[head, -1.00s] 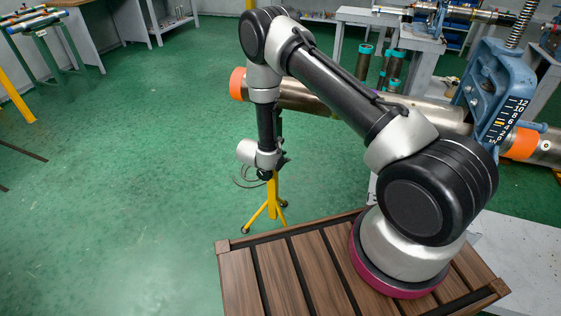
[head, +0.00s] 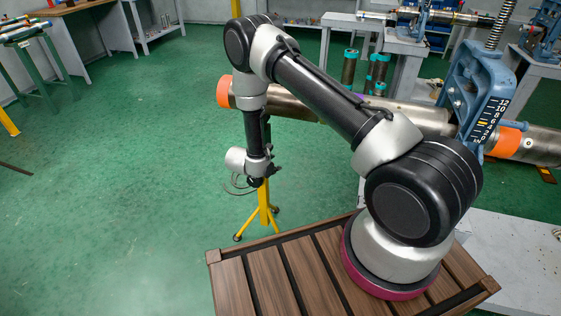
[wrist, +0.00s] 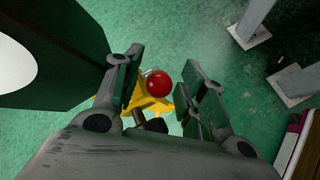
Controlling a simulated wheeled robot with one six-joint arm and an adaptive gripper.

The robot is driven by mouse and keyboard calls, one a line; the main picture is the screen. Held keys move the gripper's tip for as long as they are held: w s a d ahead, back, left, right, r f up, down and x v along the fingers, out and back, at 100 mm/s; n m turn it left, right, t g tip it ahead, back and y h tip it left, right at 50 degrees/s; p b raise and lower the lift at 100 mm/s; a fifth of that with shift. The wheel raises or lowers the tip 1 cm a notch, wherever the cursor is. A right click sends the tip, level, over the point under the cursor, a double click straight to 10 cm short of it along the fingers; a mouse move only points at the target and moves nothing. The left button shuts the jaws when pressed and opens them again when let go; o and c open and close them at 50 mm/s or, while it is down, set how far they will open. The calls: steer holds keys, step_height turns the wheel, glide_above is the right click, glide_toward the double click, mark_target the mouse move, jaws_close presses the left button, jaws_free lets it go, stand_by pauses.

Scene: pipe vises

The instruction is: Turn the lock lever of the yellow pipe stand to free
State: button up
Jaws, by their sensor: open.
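The yellow pipe stand (head: 264,212) stands on the green floor in the head view, its upper part hidden behind my arm. In the wrist view its yellow body (wrist: 150,106) lies below a round red knob (wrist: 158,83), which looks like the end of the lock lever. The rest of the lever is mostly hidden. My gripper (wrist: 160,72) is open, with one finger on each side of the red knob. A gap shows between the knob and each finger. In the head view the gripper's fingers cannot be made out at the end of my arm.
A large metal pipe with an orange end band (head: 223,94) runs behind my arm to a blue vise (head: 474,90) at right.

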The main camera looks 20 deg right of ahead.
steer(key=s+a+f+m+t+h, duration=0.1)
steer(key=s+a+f+t+h, duration=0.5)
steer(key=s+a+t, duration=0.15)
steer(key=s+d+g+h, duration=0.2)
steer(key=s+d+g, duration=0.3)
steer(key=s+d+r+m+g+y, duration=0.1)
steer(key=s+d+r+m+g, duration=0.1)
steer(key=r, duration=0.7)
steer(key=s+d+r+m+g+y, duration=0.2)
steer(key=r+g, duration=0.4)
steer(key=r, duration=0.3)
steer(key=s+d+r+m+g+y, duration=0.2)
steer(key=s+r+m+g, duration=0.2)
steer(key=r, duration=0.5)
steer(key=shift+s+d+r+g, duration=0.3)
steer(key=shift+r+g, duration=0.05)
steer(key=shift+g, duration=0.2)
